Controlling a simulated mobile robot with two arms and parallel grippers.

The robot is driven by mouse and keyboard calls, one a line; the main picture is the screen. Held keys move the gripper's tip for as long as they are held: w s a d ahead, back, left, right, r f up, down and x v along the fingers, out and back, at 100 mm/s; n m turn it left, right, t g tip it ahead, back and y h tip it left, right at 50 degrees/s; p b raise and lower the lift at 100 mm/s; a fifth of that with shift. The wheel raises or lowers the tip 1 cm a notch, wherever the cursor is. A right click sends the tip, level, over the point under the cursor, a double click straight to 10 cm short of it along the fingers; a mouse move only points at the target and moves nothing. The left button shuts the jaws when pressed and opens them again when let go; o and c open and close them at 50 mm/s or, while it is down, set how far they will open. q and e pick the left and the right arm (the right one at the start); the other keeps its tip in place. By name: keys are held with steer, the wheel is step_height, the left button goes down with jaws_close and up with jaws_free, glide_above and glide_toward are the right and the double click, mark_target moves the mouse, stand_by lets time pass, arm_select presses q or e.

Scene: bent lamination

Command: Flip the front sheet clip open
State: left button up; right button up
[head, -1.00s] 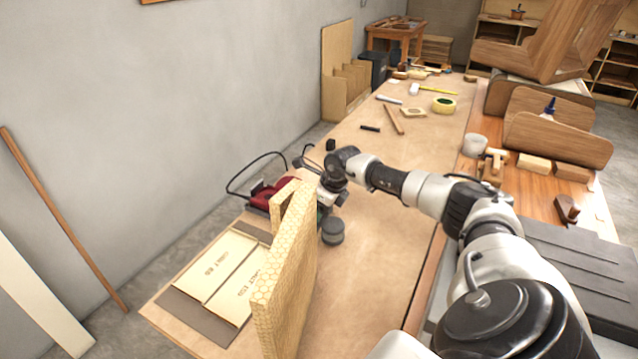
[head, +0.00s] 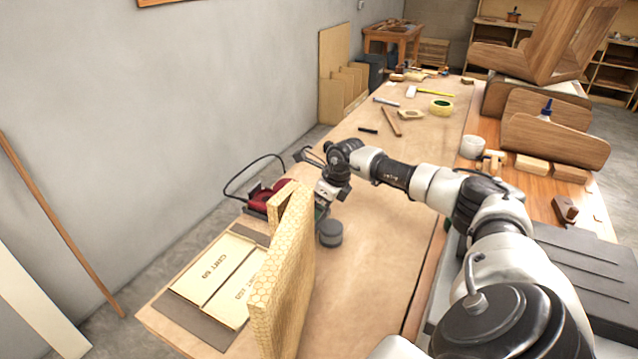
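A red and black sander-like tool (head: 268,196) sits on the bench by the wall, partly hidden behind the honeycomb block. A thin dark loop (head: 240,172) rises from it; I cannot tell whether it is a wire or a cable. The front sheet clip cannot be made out. My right arm comes in from the right, and its gripper (head: 310,160) is just right of and above the tool. The fingers are small and dark there, so I cannot tell whether they are open or touch anything. My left gripper is out of view.
A tall honeycomb-patterned block (head: 285,285) stands in front of the tool. Labelled grit packs (head: 217,272) lie left of it on a grey mat. A dark round piece (head: 330,233) is beside the block. The bench middle (head: 375,270) is clear. Tape (head: 441,107) and hand tools lie farther back.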

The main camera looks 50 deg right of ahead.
steer(key=b+v, duration=0.1)
steer(key=v, duration=0.7)
